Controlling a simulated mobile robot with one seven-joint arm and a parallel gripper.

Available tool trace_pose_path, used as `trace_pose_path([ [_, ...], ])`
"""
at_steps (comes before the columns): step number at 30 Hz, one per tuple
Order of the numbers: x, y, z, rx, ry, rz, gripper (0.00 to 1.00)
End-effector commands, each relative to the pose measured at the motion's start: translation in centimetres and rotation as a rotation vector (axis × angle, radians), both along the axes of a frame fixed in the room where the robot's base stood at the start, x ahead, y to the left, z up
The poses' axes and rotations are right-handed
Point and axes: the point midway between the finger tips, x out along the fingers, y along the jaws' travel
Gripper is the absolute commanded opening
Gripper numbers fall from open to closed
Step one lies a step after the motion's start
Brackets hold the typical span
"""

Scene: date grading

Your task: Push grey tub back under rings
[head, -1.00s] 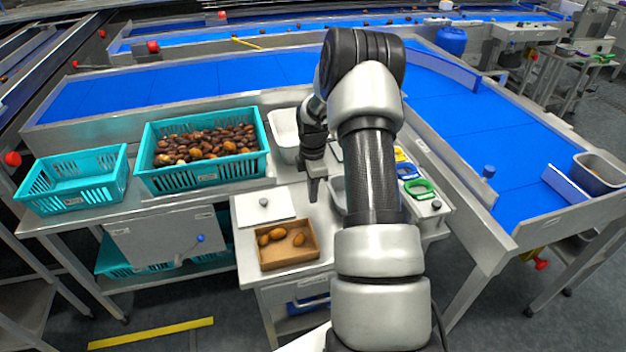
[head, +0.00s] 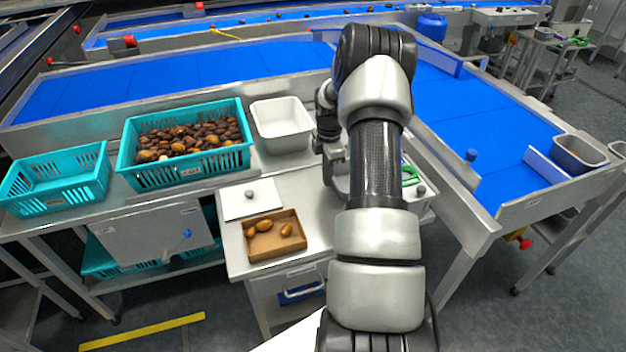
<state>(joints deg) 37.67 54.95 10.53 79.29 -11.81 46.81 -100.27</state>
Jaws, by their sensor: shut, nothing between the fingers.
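A grey tub (head: 342,184) stands on the steel table in the middle. Only a small part of its left side shows; my gripper and arm hide the rest. My gripper (head: 328,182) points down at the tub's left side, with its fingers shut and empty. I cannot tell whether it touches the tub. Of the rings, a green one (head: 411,175) shows just right of my arm; the others are hidden behind my arm.
A pale empty tub (head: 282,143) stands behind, left of my gripper. A teal crate of dates (head: 184,176), an empty teal crate (head: 58,207), a white board (head: 236,206) and a cardboard tray (head: 276,254) with a few dates are further left. A blue conveyor (head: 485,128) runs at right.

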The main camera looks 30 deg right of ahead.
Motion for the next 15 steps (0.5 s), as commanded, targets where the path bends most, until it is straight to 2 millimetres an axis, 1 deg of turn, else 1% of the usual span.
trace_pose_path([
  [1,-0.4,-1.5,-0.2,0.001,0.0,-0.006,0.0],
  [3,-0.7,-3.0,-0.2,0.0,0.0,-0.005,0.0],
  [6,-1.1,-4.6,-0.1,0.0,0.0,-0.002,0.0],
  [9,-1.3,-5.4,-0.1,0.0,0.0,0.001,0.0],
  [15,-1.3,-5.5,0.0,0.0,0.001,0.002,0.0],
])
